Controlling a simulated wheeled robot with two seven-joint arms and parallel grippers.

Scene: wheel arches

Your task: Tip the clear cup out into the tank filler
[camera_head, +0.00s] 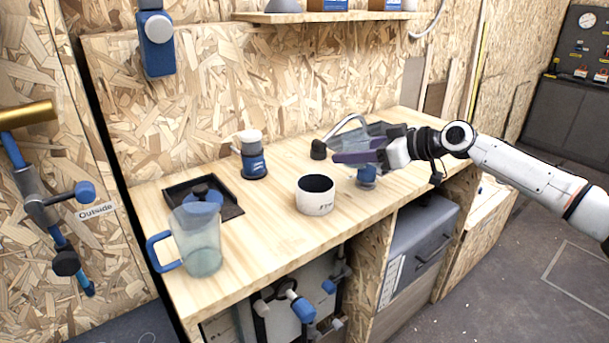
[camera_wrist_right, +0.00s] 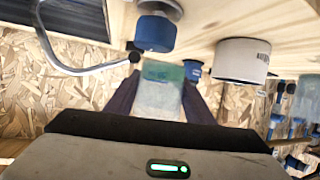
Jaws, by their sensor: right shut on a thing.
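The clear cup (camera_wrist_right: 160,90), see-through with a green tint near its end, sits between the dark fingers of my right gripper (camera_wrist_right: 158,102) in the wrist view. In the head view my right gripper (camera_head: 372,150) is shut on it above the right part of the worktop; the cup looks like a faint see-through shape there. Whether it holds anything is unclear. I cannot tell for certain which fitting is the tank filler; a small blue fitting (camera_head: 367,174) stands just below the gripper, also seen in the wrist view (camera_wrist_right: 155,33). My left gripper is out of view.
An open white container (camera_head: 316,196) stands mid-worktop, left of the gripper. A curved tap (camera_head: 345,123) is behind it. A blue-and-white device (camera_head: 253,160), a black tray (camera_head: 232,208) and a clear jug (camera_head: 202,250) stand further left. A shelf (camera_head: 330,16) hangs above.

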